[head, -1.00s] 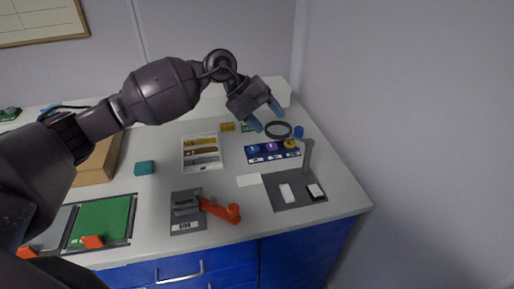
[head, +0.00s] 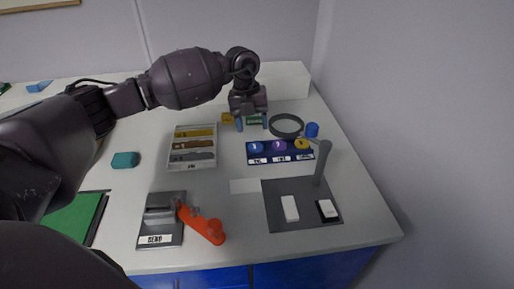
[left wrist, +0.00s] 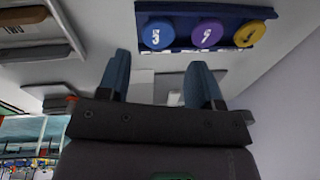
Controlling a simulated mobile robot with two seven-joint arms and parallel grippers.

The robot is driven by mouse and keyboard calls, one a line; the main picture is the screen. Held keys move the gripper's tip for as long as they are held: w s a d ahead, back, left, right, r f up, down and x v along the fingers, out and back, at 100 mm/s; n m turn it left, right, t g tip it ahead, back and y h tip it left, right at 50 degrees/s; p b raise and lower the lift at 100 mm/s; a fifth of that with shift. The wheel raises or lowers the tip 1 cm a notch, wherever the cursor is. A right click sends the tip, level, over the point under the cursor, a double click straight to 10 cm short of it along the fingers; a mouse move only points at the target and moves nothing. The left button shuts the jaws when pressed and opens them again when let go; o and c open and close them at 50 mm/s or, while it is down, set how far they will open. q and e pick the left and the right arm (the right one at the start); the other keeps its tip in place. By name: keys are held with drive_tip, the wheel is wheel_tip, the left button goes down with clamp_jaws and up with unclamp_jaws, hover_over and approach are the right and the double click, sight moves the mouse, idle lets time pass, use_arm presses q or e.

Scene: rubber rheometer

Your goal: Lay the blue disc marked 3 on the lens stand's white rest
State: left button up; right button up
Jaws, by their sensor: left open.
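The blue disc marked 3 (head: 256,147) sits at the left end of a dark blue holder (head: 280,159). In the left wrist view the blue disc (left wrist: 158,33) shows beyond the fingers, with its 3 readable. My left gripper (head: 252,123) is open and empty, pointing down just behind the blue disc's end of the holder; its fingers (left wrist: 158,80) also show in the wrist view. A grey post (head: 322,163), apparently the lens stand, rises from a dark grey base (head: 273,188). A white block (head: 290,208) and a black-edged white block (head: 327,209) lie on this base. My right gripper is not in view.
A purple disc (head: 279,146) and a yellow disc (head: 302,144) share the holder. A compartmented tray (head: 179,161) is to the left. A red-handled device (head: 206,226) is in front.

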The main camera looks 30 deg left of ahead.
sight(256, 146)
use_arm(q)
drive_tip(key=shift+s+d+f+b, duration=0.1)
drive_tip(key=shift+d+f+b, duration=0.1)
drive_tip(key=shift+f, duration=0.8)
drive_tip(key=shift+s+d+f+b, duration=0.1)
drive_tip(key=shift+d+f, duration=0.05)
drive_tip(key=shift+f, duration=0.9)
drive_tip(key=shift+s+d+f+b, duration=0.1)
drive_tip(key=shift+d+f, duration=0.1)
drive_tip(key=shift+f, duration=0.8)
drive_tip(key=shift+r, duration=0.1)
drive_tip(key=c, duration=0.7)
